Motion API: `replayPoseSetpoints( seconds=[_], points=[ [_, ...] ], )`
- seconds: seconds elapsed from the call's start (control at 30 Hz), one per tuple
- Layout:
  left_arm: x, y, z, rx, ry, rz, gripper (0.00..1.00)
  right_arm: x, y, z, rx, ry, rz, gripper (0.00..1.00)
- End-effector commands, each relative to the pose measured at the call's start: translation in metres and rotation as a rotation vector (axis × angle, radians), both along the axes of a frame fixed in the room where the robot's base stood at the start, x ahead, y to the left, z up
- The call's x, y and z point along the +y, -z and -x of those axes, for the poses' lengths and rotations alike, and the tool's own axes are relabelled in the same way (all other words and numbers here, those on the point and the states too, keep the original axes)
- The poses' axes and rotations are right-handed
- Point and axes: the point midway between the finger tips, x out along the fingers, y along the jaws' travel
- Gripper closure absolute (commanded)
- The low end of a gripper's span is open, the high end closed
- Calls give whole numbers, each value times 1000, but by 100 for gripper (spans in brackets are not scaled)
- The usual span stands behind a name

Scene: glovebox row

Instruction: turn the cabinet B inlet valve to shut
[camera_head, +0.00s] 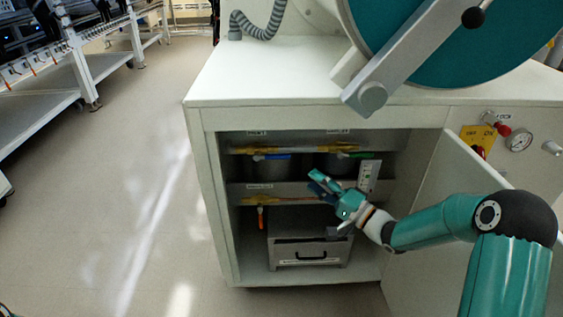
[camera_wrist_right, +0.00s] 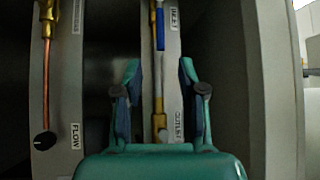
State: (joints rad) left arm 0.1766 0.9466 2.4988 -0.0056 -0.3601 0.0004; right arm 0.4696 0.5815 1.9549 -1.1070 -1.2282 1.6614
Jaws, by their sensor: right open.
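A blue lever handle (camera_head: 271,157) sits on the upper yellow pipe inside the open cabinet and points along it. It also shows in the right wrist view (camera_wrist_right: 159,30), beyond my fingers and lined up with the pipe. A green handle (camera_head: 354,154) lies along the same pipe line farther right. I cannot tell for certain from the labels which is the inlet valve. My right gripper (camera_head: 318,182) is open and empty in front of the cabinet opening, below and between these handles. In the wrist view its fingers (camera_wrist_right: 160,78) stand either side of the pipe, apart from the blue handle.
An orange handle (camera_head: 261,218) hangs down on the lower pipe. A grey drawer box (camera_head: 311,252) stands on the cabinet floor. The open door (camera_head: 425,225) is beside my right arm. A black knob (camera_wrist_right: 45,140) marked FLOW sits on a copper pipe. Floor at left is clear.

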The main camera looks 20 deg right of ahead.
Motion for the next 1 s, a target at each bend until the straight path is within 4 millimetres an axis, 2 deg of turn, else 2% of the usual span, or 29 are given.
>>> replayPoseSetpoints(
  seconds=[0.03, 0.3, 0.5, 0.7, 1.0],
  points=[
    [0, 6, 0, 0, 0, 0, 65, 8, 1, -10, -3, -5, 0, 60],
    [0, 20, 0, 0, 0, 0, 65, 36, -7, -60, -2, -2, -1, 60],
    [0, 27, 0, 0, 0, 0, 65, 51, -12, -89, 0, -1, 0, 60],
    [0, 30, 0, 0, 0, 0, 65, 58, -15, -102, 2, 1, -1, 60],
    [0, 30, 0, 0, 0, 0, 65, 59, -16, -104, 2, 2, 0, 60]
  ],
)
